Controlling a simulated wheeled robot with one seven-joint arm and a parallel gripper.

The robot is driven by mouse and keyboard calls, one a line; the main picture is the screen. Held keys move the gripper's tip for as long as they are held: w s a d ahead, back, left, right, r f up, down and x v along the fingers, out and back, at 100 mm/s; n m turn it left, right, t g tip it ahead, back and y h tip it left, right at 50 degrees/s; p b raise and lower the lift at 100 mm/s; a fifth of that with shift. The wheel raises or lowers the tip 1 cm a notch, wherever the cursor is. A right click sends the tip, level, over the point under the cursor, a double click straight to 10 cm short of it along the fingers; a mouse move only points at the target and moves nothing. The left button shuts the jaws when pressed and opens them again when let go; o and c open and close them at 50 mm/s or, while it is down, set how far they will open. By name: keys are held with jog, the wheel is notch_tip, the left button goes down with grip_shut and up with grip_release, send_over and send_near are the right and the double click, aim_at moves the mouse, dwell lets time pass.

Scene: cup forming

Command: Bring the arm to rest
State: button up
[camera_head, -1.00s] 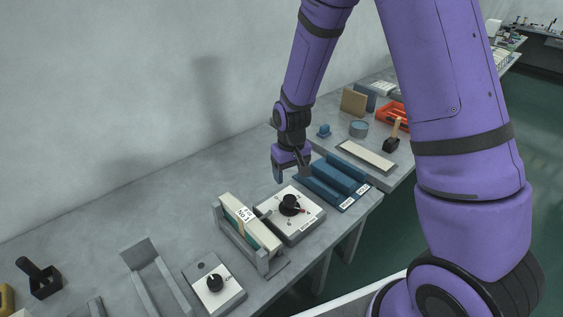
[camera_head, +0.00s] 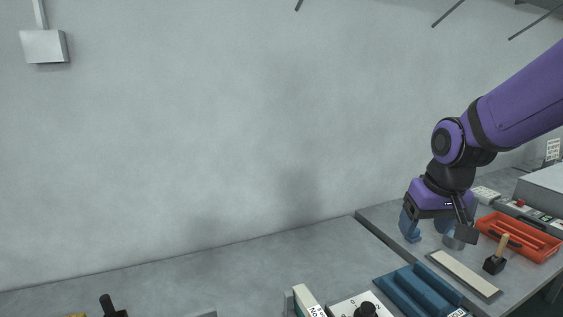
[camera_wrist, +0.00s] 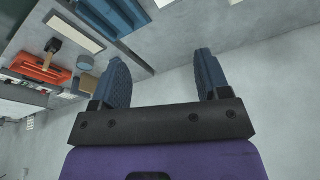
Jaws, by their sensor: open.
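My gripper (camera_head: 428,228) is at the end of my purple arm, at the right of the head view, above the right part of the grey bench. In the wrist view my gripper (camera_wrist: 162,75) shows two blue fingers spread wide apart, with nothing between them. Bare grey surface shows past the fingertips. In the head view part of the gripper hides what is behind it.
A blue grooved block (camera_head: 422,287), a pale flat strip (camera_head: 463,274), an orange tray (camera_head: 520,237) and a black block with a wooden handle (camera_head: 496,258) lie below and right of my gripper. A white-topped dial box (camera_head: 350,304) is at the bottom edge.

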jog(key=s+d+r+t, duration=0.1)
jog(key=s+r, duration=0.4)
jog(key=s, duration=0.3)
jog(key=s+d+r+t, duration=0.1)
jog(key=s+d+r, duration=0.1)
jog(key=s+r, duration=0.3)
jog(key=s, duration=0.3)
jog(key=shift+s+m+t, duration=0.3)
jog(key=shift+m, duration=0.1)
jog(key=shift+w+a+r, duration=0.1)
dwell(0.6)
